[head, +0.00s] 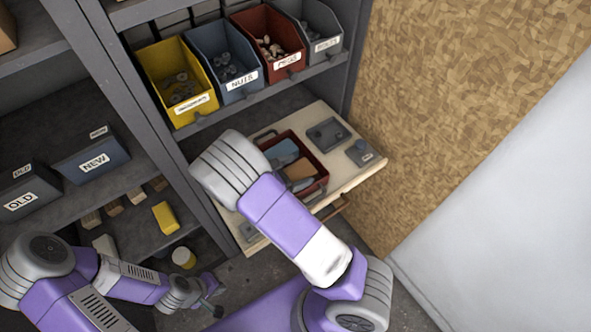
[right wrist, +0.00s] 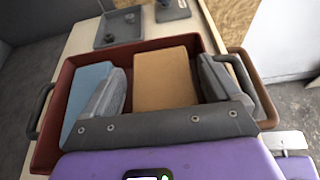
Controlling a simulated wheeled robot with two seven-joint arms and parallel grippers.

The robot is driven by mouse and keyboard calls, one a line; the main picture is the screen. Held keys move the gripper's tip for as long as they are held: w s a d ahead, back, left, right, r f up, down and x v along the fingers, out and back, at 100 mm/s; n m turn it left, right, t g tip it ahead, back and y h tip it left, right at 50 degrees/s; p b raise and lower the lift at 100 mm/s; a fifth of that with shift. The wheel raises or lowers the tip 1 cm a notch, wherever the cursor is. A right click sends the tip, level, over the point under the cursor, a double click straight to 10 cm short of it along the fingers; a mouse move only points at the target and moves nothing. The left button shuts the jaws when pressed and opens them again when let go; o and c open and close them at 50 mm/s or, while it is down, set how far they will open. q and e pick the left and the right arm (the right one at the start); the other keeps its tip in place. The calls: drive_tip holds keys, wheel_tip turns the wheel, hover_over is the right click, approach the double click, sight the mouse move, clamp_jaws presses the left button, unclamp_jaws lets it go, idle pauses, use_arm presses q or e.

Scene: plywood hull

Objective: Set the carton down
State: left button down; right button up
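A tan carton (head: 298,170) is inside a dark red box with side handles (head: 322,160) on the pulled-out wooden board. It also shows in the right wrist view (right wrist: 167,80). My right gripper (right wrist: 161,68) reaches into the box with one finger on each side of the carton. A narrow gap shows by the left finger; the right finger is close to the carton's edge. Whether the carton rests on the box floor is hidden. In the head view my arm hides this gripper. My left gripper (head: 213,300) is low, away from the box, too small to read.
A blue item (right wrist: 88,88) lies in the box left of the carton. Grey trays (head: 328,134) sit on the wooden board (head: 365,176). Labelled bins (head: 180,80) stand on the shelf above. A NEW bin (head: 92,160) and yellow block (head: 165,217) are on the left shelves.

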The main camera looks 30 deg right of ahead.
drive_tip(key=shift+o, duration=0.6)
drive_tip(key=shift+r+p, duration=0.3)
drive_tip(key=shift+r, duration=0.25)
drive_tip(key=p+v, duration=0.2)
drive_tip(key=v, duration=1)
drive_tip(key=shift+p, duration=0.3)
